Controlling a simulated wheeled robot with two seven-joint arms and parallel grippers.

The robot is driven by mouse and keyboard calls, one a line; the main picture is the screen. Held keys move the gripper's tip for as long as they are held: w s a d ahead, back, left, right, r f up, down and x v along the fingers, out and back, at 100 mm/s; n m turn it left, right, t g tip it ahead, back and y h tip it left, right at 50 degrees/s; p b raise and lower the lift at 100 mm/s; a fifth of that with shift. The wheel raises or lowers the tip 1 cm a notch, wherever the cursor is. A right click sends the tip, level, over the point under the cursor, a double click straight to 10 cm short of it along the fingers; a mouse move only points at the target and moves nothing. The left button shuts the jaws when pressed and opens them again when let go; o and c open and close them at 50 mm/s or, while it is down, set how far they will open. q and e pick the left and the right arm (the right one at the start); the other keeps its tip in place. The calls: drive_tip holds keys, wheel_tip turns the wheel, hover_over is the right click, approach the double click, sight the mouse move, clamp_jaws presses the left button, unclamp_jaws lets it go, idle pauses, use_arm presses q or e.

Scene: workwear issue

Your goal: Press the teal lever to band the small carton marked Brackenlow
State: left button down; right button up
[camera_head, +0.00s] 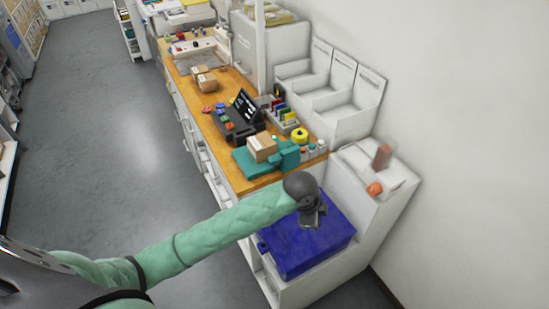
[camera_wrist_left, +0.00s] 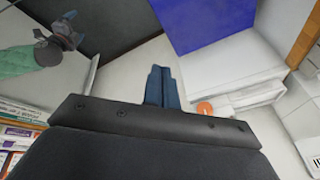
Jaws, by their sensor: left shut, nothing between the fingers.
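A teal device (camera_head: 258,168) stands at the near end of the wooden counter. A small brown carton (camera_head: 262,146) sits on it; no name on it can be read. A raised teal part at the device's right (camera_head: 289,155) may be the lever; I cannot tell for sure. My left gripper (camera_head: 315,219) is over the blue lid, in front of the device and apart from it. In the left wrist view its fingers (camera_wrist_left: 161,88) are together and empty. My right gripper (camera_wrist_left: 68,32) seems to show at the upper left there; its jaws are unclear.
A blue lid (camera_head: 306,244) covers a white unit past the counter's end. Beside it, a white ledge holds an orange round object (camera_head: 375,189) and a reddish cylinder (camera_head: 382,156). A dark terminal (camera_head: 240,115), a yellow roll (camera_head: 300,135) and brown cartons (camera_head: 203,79) stand along the counter.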

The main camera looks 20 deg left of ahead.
use_arm(q)
drive_tip(key=w+a+r+m+y, duration=0.1)
drive_tip(key=w+a+m, duration=0.15)
drive_tip(key=w, duration=0.35)
drive_tip(key=m+g+y, duration=0.2)
drive_tip(key=m+y, duration=0.1)
drive_tip(key=m, duration=0.1)
approach(275, 158)
drive_tip(key=shift+d+r, duration=0.25)
use_arm(e)
drive_tip(key=s+d+f, duration=0.2)
drive_tip(key=s+f, duration=1)
drive_tip(key=s+d+f+g, duration=0.1)
drive_tip(key=s+d+f, duration=0.1)
drive_tip(key=s+f, duration=1.1)
drive_tip(key=shift+s+d, duration=0.15)
drive_tip(key=shift+d, duration=0.15)
use_arm(q)
drive_tip(key=shift+w+a+f, duration=0.1)
drive_tip(key=shift+a+f, duration=0.05)
drive_tip(key=shift+f, duration=1.55)
drive_tip(key=shift+a+f, duration=0.2)
drive_tip(key=shift+f, duration=1.55)
use_arm(e)
drive_tip(key=shift+a, duration=0.1)
use_arm(q)
drive_tip(key=shift+f, duration=0.15)
use_arm(e)
drive_tip(key=shift+d, duration=0.2)
